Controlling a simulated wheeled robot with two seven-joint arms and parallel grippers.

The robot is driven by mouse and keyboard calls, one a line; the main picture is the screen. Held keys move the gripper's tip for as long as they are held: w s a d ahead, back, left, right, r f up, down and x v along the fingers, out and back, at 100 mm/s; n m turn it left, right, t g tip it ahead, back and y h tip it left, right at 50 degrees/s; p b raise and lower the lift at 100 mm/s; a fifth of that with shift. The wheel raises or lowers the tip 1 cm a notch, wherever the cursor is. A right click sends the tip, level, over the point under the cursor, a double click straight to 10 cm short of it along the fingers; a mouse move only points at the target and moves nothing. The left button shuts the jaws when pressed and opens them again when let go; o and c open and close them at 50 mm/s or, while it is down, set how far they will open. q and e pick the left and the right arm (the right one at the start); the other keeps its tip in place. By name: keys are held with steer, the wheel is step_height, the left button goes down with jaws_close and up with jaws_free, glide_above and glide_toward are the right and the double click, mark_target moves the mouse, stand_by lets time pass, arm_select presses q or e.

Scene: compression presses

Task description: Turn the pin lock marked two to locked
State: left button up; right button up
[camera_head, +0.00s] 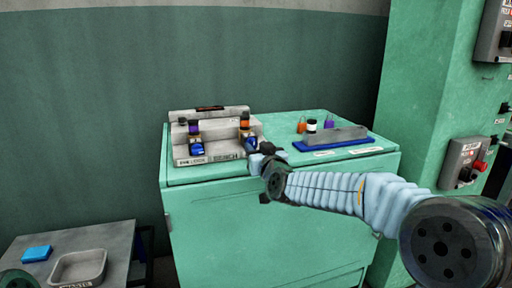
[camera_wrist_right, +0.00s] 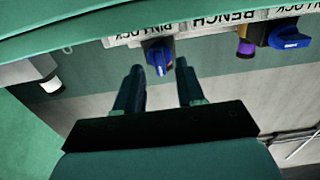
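A grey bench fixture (camera_head: 222,154) stands on the green cabinet, with a blue knob at each front end. The left knob (camera_head: 197,148) is clear of my grippers. The right knob (camera_head: 252,142) is by the fingers of my right gripper (camera_head: 259,156). The other blue knob (camera_wrist_right: 290,38) shows at right. The pin lock numbers are not legible. My left gripper is not in view.
A blue tray (camera_head: 366,147) with a grey block lies right of the fixture; small orange, white and purple items stand behind it. A control box (camera_head: 464,162) with a red button is farther right. A low table (camera_head: 112,240) holds a grey tray and blue block.

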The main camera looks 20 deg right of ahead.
steer(key=shift+w, duration=0.8)
jaws_close()
